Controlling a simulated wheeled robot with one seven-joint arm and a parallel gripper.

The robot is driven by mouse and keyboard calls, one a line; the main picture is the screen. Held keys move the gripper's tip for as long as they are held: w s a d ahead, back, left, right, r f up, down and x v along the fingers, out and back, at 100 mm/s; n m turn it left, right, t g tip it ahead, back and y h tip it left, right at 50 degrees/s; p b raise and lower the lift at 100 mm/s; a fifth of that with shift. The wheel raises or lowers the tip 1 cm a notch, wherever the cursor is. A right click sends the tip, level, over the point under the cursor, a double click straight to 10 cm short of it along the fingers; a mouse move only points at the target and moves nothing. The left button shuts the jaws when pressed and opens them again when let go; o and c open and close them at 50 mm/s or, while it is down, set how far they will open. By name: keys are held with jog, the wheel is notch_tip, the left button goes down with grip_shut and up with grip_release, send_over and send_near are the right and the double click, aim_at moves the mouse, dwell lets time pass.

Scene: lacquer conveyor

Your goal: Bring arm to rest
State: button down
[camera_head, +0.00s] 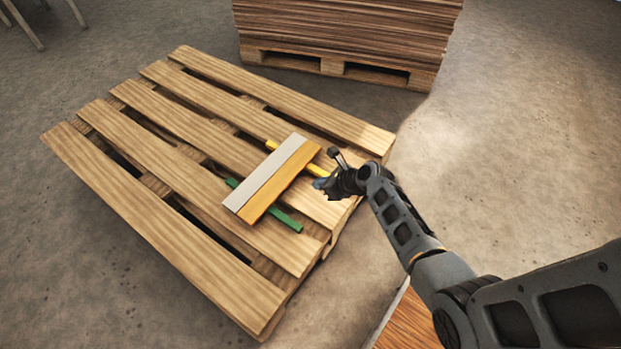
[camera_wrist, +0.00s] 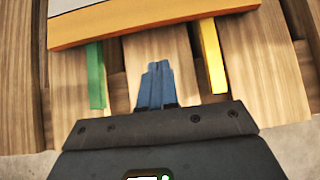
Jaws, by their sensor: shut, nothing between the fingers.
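The board (camera_head: 268,182) is part white-grey and part orange. It lies across a yellow bar (camera_head: 317,170) and a green bar (camera_head: 286,220) on the pallet. In the wrist view the board's orange edge (camera_wrist: 150,27) is ahead of the fingers, with the green bar (camera_wrist: 96,75) left and the yellow bar (camera_wrist: 212,57) right.
A stack of brown boards (camera_head: 345,25) on another pallet stands at the back. A wooden surface (camera_head: 412,322) shows at the bottom, beneath my arm. The concrete floor (camera_head: 520,120) at the right is clear. Thin legs of some furniture (camera_head: 22,25) show at the top left.

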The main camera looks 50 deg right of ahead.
jog(key=shift+p+v, duration=0.7)
jog(key=shift+v, duration=1.65)
jog(key=shift+s, duration=0.1)
jog(key=s+a+r+n+h, duration=0.2)
jog(key=s+a+r+n, duration=0.1)
jog(key=s+a+n, duration=0.8)
jog(key=s+a+r+n+t, duration=0.2)
jog(key=s+a+r+n, duration=0.3)
jog(key=s+r+n, duration=0.5)
jog(key=s+a+r+n+t+p, duration=0.2)
jog(key=r+n+p, duration=0.5)
jog(key=r, duration=1)
jog(key=s+a+r+n+t+y+p, duration=0.1)
jog(key=s+a+r+n+p, duration=0.2)
jog(key=r, duration=1.5)
jog(key=a+n+p, duration=0.1)
jog(key=n+p, duration=0.3)
jog(key=p, duration=0.1)
jog(key=shift+s+a+r+n+t+y, duration=0.15)
jog(key=shift+s+r+n+t+y, duration=0.15)
jog(key=shift+t, duration=0.1)
jog(key=shift+f, duration=0.1)
